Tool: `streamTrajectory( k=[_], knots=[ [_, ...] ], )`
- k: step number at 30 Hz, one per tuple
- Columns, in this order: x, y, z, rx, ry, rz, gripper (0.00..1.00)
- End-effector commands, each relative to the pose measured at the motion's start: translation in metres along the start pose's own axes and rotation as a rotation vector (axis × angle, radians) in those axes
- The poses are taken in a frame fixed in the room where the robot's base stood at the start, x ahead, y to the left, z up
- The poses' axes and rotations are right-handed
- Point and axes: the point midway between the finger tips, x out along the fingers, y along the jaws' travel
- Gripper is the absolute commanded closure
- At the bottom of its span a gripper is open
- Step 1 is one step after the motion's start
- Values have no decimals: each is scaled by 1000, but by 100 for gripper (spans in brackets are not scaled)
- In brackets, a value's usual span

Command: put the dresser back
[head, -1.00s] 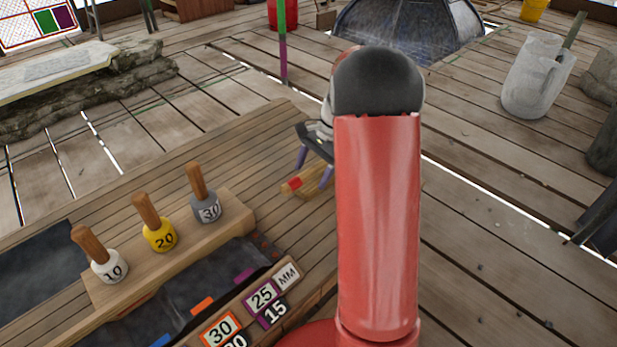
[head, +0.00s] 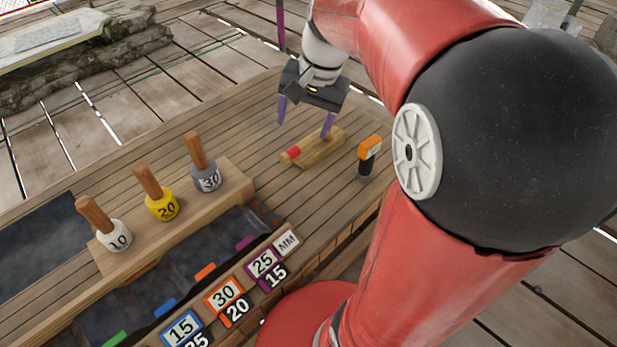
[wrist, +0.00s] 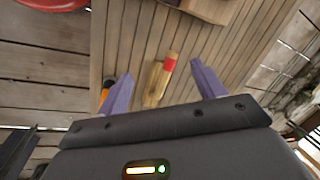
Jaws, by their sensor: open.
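A wooden tool with a red band, which looks like the dresser (head: 318,148), lies on the slatted bench top (head: 262,126). In the wrist view the dresser (wrist: 160,84) lies between and beyond my fingers, its red-banded end pointing away. My gripper (head: 304,129) is above it, pointing down with purple fingers apart. In the wrist view nothing is held between the fingertips of my gripper (wrist: 161,72). I cannot tell the exact height gap. A dark tool with an orange top (head: 369,156) stands just right of the dresser; its orange part (wrist: 104,95) shows beside the left finger.
A wooden block (head: 238,186) holds three handled weights marked 10, 20 and 30. A dark tray area with numbered, coloured labels (head: 223,294) lies along the bench front. My red arm covers the right side. Bare slats lie between block and dresser.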

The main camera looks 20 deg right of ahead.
Motion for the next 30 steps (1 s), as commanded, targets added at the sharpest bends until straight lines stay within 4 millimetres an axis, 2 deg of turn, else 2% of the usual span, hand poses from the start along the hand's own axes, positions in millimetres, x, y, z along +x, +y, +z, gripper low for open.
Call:
streamTrajectory(
  k=[1, 6, 9, 12, 18, 27, 30],
  knots=[
    [-8, 1, 24, -84, 44, -2, 32],
    [-16, 14, 84, -355, 184, 12, 32],
    [-15, 25, 112, -496, 260, 23, 32],
    [-11, 34, 132, -605, 320, 35, 32],
    [-6, 44, 148, -710, 382, 50, 32],
    [-5, 45, 148, -717, 384, 52, 32],
    [-15, 42, 148, -716, 384, 52, 32]
  ],
)
